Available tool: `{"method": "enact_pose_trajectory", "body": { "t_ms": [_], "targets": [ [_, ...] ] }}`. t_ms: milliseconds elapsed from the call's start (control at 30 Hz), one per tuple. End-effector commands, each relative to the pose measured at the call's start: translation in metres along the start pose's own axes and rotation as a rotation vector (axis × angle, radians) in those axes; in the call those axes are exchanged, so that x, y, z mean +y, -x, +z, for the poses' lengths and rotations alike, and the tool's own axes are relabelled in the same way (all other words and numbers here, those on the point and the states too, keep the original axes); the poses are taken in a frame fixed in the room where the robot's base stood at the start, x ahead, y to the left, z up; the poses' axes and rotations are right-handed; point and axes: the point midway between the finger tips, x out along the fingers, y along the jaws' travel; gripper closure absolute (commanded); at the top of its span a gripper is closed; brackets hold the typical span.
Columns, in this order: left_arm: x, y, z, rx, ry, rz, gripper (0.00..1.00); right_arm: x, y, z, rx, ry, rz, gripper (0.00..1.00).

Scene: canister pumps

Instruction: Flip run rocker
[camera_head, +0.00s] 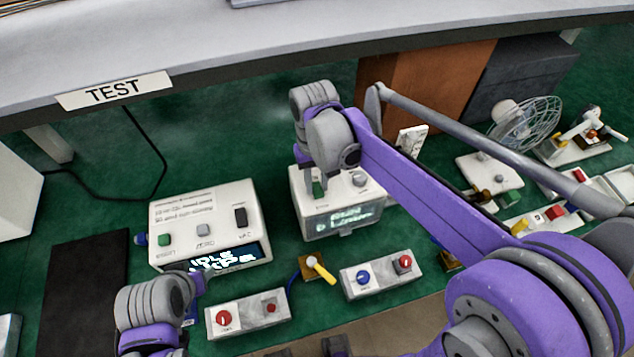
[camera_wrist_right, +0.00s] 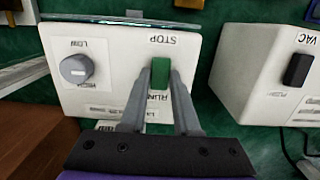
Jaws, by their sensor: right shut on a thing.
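The run rocker is a green switch between the STOP and RUN labels on a white control box (camera_head: 345,222). It shows in the right wrist view (camera_wrist_right: 160,70). My right gripper (camera_wrist_right: 162,84) has its two fingers close together on the rocker, one on each side of it. In the head view my right gripper (camera_head: 318,190) reaches down onto the top of that box, and the rocker is partly hidden by it. A grey LOW/HIGH knob (camera_wrist_right: 76,69) sits on the same face. My left gripper (camera_head: 190,287) is at the lower left, and its fingers do not show clearly.
A second white box (camera_head: 162,213) with an IDLE display stands to the left. Small switch boxes (camera_head: 250,312) (camera_head: 380,275) and a yellow-handled valve (camera_head: 318,268) lie in front. A caged fan (camera_head: 527,122) stands at the right. A TEST shelf (camera_head: 250,50) runs along the back.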

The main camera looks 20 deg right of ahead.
Motion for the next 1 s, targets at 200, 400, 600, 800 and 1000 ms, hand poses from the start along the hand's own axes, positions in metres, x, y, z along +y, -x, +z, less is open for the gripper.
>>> {"method": "enact_pose_trajectory", "body": {
  "t_ms": [200, 400, 600, 800, 1000],
  "targets": [
    [0.0, -0.005, 0.006, -0.005, 0.0, 0.0, 0.5, 0.001, -0.001, -0.003, -0.073, 0.0, 0.001, 1.0],
    [0.0, -0.005, 0.005, -0.005, 0.0, 0.0, 0.5, 0.0, 0.0, -0.003, -0.073, 0.0, 0.001, 1.0],
    [0.0, -0.005, 0.005, -0.005, 0.0, 0.0, 0.5, 0.0, 0.0, -0.003, -0.072, 0.0, 0.001, 0.4],
    [0.0, -0.005, 0.005, -0.005, 0.0, 0.0, 0.5, 0.0, 0.0, -0.003, -0.071, 0.0, 0.0, 0.4],
    [0.0, -0.004, 0.005, -0.004, 0.0, 0.0, 0.5, 0.0, 0.008, -0.004, -0.071, 0.0, 0.0, 0.4]
  ]
}}
